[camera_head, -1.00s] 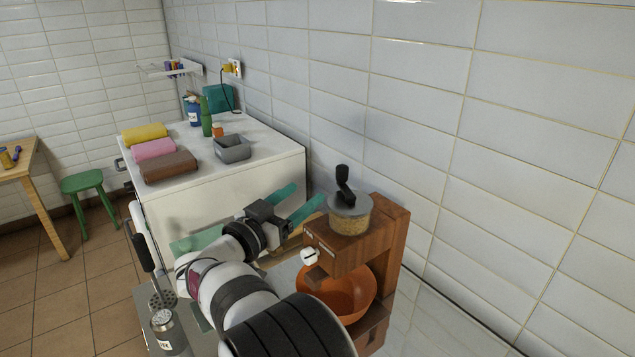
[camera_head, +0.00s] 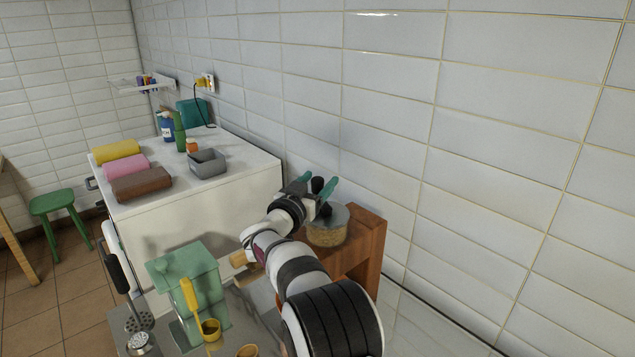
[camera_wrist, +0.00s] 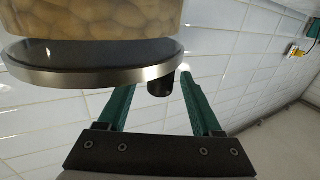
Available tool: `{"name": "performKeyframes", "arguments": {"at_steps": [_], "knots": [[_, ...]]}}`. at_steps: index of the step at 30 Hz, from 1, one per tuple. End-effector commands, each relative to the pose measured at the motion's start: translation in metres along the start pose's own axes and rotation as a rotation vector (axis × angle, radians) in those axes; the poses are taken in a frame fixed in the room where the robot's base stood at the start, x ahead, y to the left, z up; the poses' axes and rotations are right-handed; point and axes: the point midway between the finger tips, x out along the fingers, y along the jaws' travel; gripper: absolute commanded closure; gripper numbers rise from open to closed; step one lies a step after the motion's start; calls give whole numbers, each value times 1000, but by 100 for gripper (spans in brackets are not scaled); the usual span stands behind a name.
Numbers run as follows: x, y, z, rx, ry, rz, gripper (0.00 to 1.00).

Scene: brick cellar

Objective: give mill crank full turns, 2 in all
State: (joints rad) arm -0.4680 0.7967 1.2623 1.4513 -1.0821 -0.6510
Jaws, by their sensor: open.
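The mill (camera_head: 367,245) is a brown wooden body against the tiled wall, partly hidden behind my arm. Its round hopper (camera_head: 327,233) holds pale grain under a grey lid, which also shows large in the wrist view (camera_wrist: 90,75). The black crank knob (camera_head: 318,184) stands above the lid; it shows in the wrist view (camera_wrist: 161,85). My gripper (camera_head: 320,180) has teal fingers and is open at the crank. In the wrist view the knob lies between the fingertips, apparently without being clamped. Most of the crank arm is hidden.
A green box-like device (camera_head: 187,280) and a yellow scoop-like piece (camera_head: 192,300) stand left of my arm. A white cabinet (camera_head: 240,205) behind carries rolled towels (camera_head: 127,166), a grey bin (camera_head: 207,163) and bottles. The tiled wall is close on the right.

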Motion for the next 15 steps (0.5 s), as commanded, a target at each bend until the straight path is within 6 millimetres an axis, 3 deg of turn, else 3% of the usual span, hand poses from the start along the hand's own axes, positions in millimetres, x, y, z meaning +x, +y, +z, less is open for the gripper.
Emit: {"name": "performKeyframes", "arguments": {"at_steps": [5, 6, 15], "knots": [[0, 0, 0, 0, 0, 0, 34], [0, 0, 0, 0, 0, 0, 37], [0, 0, 0, 0, -1, 0, 91]]}}
